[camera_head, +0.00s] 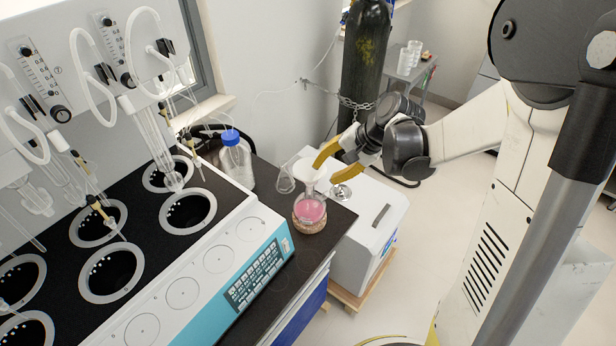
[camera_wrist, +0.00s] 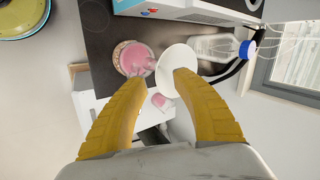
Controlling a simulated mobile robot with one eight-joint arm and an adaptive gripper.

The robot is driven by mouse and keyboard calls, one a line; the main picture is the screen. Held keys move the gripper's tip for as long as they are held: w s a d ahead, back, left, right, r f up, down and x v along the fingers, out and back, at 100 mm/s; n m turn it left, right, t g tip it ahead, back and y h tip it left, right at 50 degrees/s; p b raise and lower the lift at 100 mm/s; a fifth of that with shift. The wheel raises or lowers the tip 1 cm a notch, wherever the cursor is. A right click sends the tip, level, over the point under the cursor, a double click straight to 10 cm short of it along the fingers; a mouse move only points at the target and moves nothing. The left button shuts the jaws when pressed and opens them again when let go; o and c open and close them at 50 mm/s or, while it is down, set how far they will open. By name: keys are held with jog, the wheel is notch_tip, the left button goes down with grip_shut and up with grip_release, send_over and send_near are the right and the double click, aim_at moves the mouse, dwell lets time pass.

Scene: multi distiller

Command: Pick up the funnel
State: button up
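The white funnel (camera_head: 309,171) sits mouth up at the top of a glass flask (camera_head: 310,208) holding pink liquid. The flask stands on a cork ring (camera_head: 309,226) near the bench corner. My gripper (camera_head: 327,170) has its two yellow fingers spread and empty, just right of the funnel's rim. In the wrist view, the funnel (camera_wrist: 175,58) shows as a white disc beyond the fingers of my gripper (camera_wrist: 159,77). The right finger covers part of the disc, and the left fingertip overlaps the flask's edge (camera_wrist: 133,56). I cannot tell if a finger touches the funnel.
A blue-capped bottle (camera_head: 235,160) and a small glass flask (camera_head: 285,180) stand behind the funnel. The distiller unit (camera_head: 215,262) is at left. A white box-shaped device (camera_head: 368,240) stands right of the bench, below my gripper. A dark gas cylinder (camera_head: 364,60) is behind.

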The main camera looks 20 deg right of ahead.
aim_at(318, 179)
jog(key=b+x, duration=0.1)
jog(key=x, duration=0.4)
jog(key=shift+w+f+b, duration=0.1)
jog(key=shift+f+b, duration=0.05)
jog(key=shift+b, duration=0.2)
grip_shut()
